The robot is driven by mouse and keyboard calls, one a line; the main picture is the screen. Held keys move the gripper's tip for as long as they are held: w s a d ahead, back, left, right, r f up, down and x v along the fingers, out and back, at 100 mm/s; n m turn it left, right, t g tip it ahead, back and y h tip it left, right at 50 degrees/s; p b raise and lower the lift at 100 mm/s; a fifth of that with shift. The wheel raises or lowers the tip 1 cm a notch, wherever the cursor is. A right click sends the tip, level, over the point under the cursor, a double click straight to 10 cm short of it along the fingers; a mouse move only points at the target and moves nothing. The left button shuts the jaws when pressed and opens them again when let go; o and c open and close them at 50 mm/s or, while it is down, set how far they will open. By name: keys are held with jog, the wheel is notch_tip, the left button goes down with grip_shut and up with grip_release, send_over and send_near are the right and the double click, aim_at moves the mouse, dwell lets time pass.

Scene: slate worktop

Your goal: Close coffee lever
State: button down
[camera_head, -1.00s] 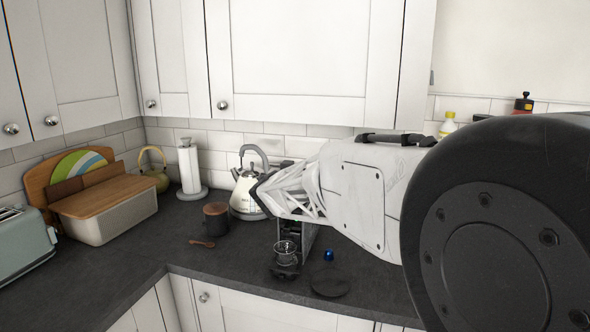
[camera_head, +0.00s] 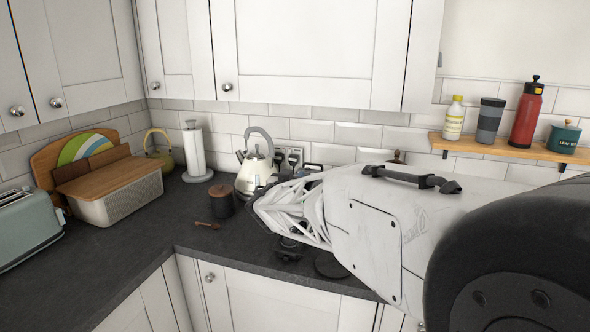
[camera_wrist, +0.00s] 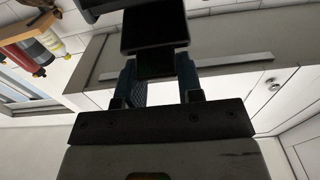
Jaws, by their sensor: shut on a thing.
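In the wrist view my gripper (camera_wrist: 156,78) has its two bluish fingers on either side of a dark block-like piece, taken to be the coffee lever (camera_wrist: 155,32), and it is shut on it. The piece reaches away from the fingers toward the top of the picture. In the head view my white arm covers my gripper, the lever and most of the coffee machine. Only a low dark part of the machine (camera_head: 289,249) shows below the arm. How far the lever is turned cannot be told.
A dark round disc (camera_head: 331,265) lies right of the machine. A kettle (camera_head: 254,172), brown canister (camera_head: 222,200) and wooden spoon (camera_head: 207,225) stand or lie to the left. A wall shelf (camera_head: 500,148) with bottles is behind my arm.

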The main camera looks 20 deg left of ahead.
jog(key=shift+s+f, duration=0.15)
jog(key=shift+f, duration=0.4)
jog(key=shift+s+f, duration=0.15)
jog(key=shift+f, duration=0.4)
jog(key=c, duration=0.8)
grip_release()
jog(key=shift+r, duration=0.1)
jog(key=shift+o, duration=0.2)
jog(key=s, duration=0.7)
jog(key=shift+s, duration=0.4)
